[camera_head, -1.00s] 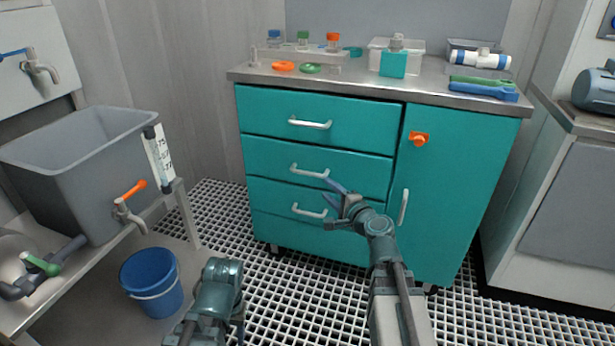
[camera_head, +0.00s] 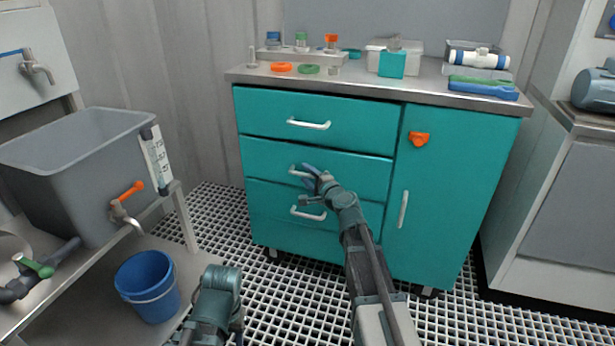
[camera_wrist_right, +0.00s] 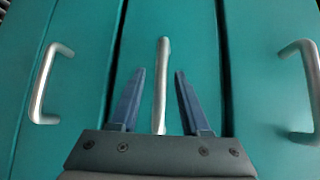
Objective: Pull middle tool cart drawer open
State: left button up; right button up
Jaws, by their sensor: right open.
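The teal tool cart (camera_head: 460,190) has three stacked drawers on its left, each with a pale bar handle. The middle drawer (camera_head: 265,157) looks shut, flush with the others. My right gripper (camera_head: 306,174) is at its handle and hides part of it. In the right wrist view the middle handle (camera_wrist_right: 162,85) lies between the two open blue fingers (camera_wrist_right: 157,100), with a gap on each side. My left arm shows at the bottom of the head view, but its fingers are not visible.
The top drawer handle (camera_head: 309,125) and bottom drawer handle (camera_head: 308,213) are close by. A cupboard door with an orange latch (camera_head: 419,139) is to the right. A blue bucket (camera_head: 148,285) and grey sink (camera_head: 80,165) stand left. Grating floor lies before the cart.

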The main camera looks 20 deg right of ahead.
jog(key=shift+c, duration=0.3)
grip_shut()
dwell(1.1)
